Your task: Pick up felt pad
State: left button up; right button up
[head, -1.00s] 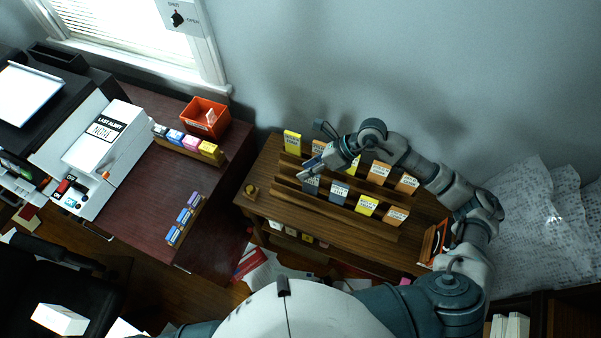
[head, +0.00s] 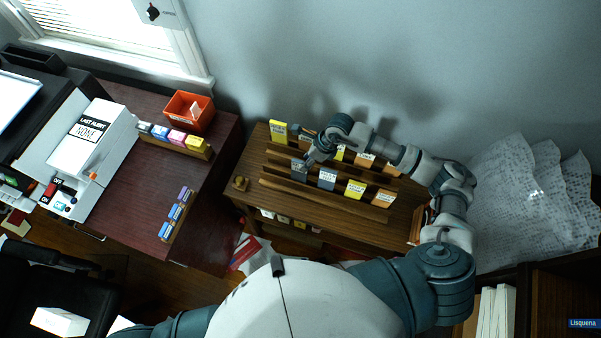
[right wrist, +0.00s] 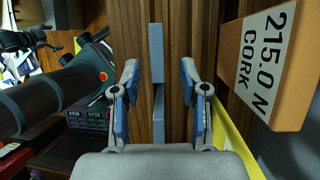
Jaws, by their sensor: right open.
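Two dark grey pads stand upright in the front row of the wooden rack, a left one (head: 299,168) and a right one (head: 327,178). I cannot read the word felt on either. My right gripper (head: 309,159) is open and empty above the left part of the rack, close to the left grey pad. In the right wrist view the open fingers (right wrist: 160,80) straddle a thin grey strip (right wrist: 156,50), which looks like grey pads seen edge-on from above. I cannot tell whether a finger touches it. My left gripper is out of view.
Yellow (head: 355,189) and orange (head: 383,198) pads share the front row, with more behind. An orange bin (head: 188,112) and a white machine (head: 92,140) stand on the left desk.

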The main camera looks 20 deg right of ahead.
aim_at(298, 167)
jog(key=x, duration=0.4)
jog(key=shift+w+a+f+p, duration=0.2)
jog(key=shift+a+p, duration=0.1)
jog(key=shift+a, duration=0.15)
jog(key=shift+a+f, duration=0.1)
jog(key=shift+a, duration=0.1)
jog(key=shift+s+d, duration=0.1)
jog(key=shift+d, duration=0.1)
jog(key=c, duration=0.8)
jog(key=shift+d, duration=0.15)
grip_shut()
